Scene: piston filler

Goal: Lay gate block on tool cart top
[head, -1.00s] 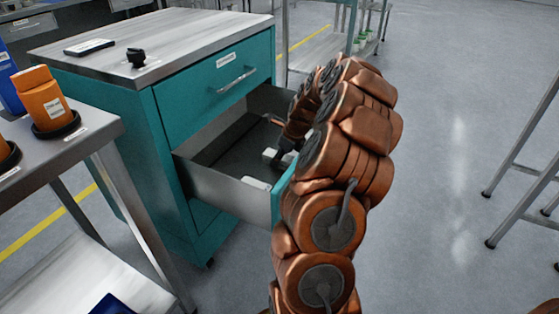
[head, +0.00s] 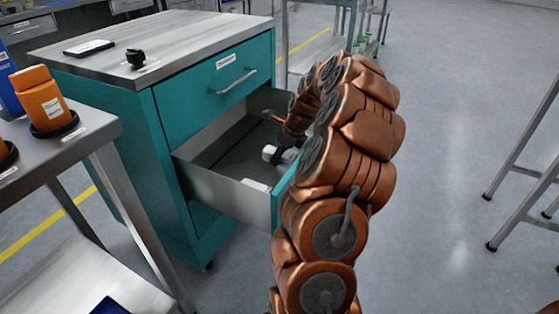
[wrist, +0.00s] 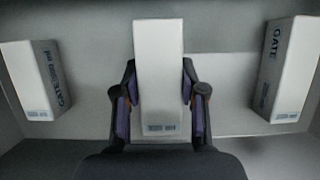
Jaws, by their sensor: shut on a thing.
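My gripper (wrist: 159,105) is shut on a white gate block (wrist: 158,55) in the wrist view, one finger on each long side. In the head view the held block (head: 270,152) shows at my gripper (head: 284,150), inside the open drawer (head: 212,188). I cannot tell how far it is off the drawer floor. Two other white blocks marked GATE lie in the drawer, one at the left (wrist: 27,85) and one at the right (wrist: 290,75) in the wrist view. The tool cart top (head: 175,38) is grey and lies above the teal drawers.
A dark flat device (head: 89,47) and a small black knob-like part (head: 136,57) sit on the cart top; its right part is clear. The closed upper drawer (head: 215,88) is above the open one. A side table (head: 75,145) with an orange bottle (head: 43,100) stands at the left.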

